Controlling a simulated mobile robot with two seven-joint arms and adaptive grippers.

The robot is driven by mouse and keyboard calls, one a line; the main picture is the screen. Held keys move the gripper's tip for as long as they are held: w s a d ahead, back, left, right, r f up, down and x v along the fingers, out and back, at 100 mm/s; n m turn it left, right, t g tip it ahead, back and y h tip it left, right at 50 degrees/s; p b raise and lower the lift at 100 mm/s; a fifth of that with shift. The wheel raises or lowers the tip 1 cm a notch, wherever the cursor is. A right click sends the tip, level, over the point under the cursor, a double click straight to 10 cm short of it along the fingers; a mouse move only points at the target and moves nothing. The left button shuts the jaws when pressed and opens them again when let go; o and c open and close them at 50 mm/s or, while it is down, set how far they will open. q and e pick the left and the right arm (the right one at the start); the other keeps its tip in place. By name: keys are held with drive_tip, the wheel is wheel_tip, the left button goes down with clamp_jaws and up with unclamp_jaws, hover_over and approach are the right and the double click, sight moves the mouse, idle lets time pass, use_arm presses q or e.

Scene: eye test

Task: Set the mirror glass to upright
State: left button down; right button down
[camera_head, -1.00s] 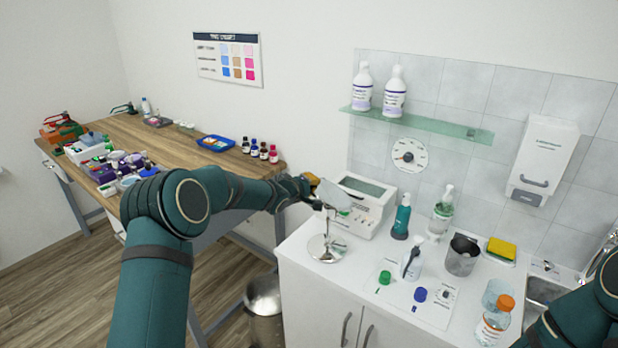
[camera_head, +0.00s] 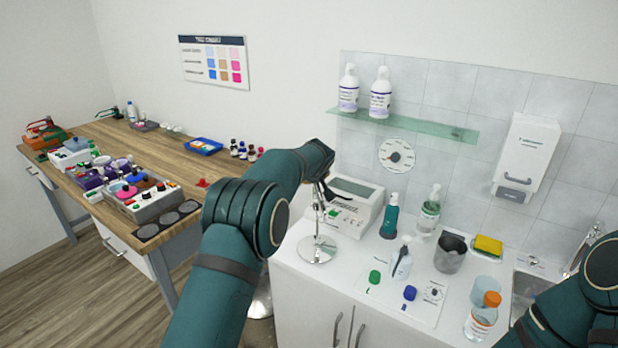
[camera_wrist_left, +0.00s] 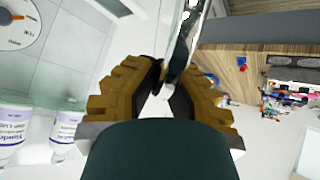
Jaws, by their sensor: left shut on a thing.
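The mirror stand (camera_head: 317,250) has a round shiny base and a thin post, and stands at the left end of the white counter. The mirror glass (camera_wrist_left: 187,38) shows in the left wrist view as a narrow, nearly edge-on strip between the fingertips. My left gripper (camera_wrist_left: 165,82) has brown ridged fingers and is shut on the edge of the glass. In the head view my left arm covers most of the gripper and the top of the mirror, so I cannot tell the exact tilt of the glass. My right gripper is out of view; only its arm shows at lower right.
A white device (camera_head: 350,205) stands close behind the mirror. To the right are a teal bottle (camera_head: 390,217), a pump bottle (camera_head: 429,212), a dark cup (camera_head: 450,253) and an orange-capped bottle (camera_head: 482,317). A glass shelf (camera_head: 410,127) hangs above.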

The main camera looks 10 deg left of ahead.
use_arm(q)
drive_tip(key=shift+w+d+m+g+y+p, duration=0.3)
drive_tip(key=shift+d+m+y+p, duration=0.1)
drive_tip(key=shift+d+y+p, duration=0.25)
drive_tip(key=shift+a, duration=0.1)
drive_tip(key=c, duration=1)
unclamp_jaws()
drive_tip(key=v, duration=1.2)
drive_tip(key=shift+f, duration=0.15)
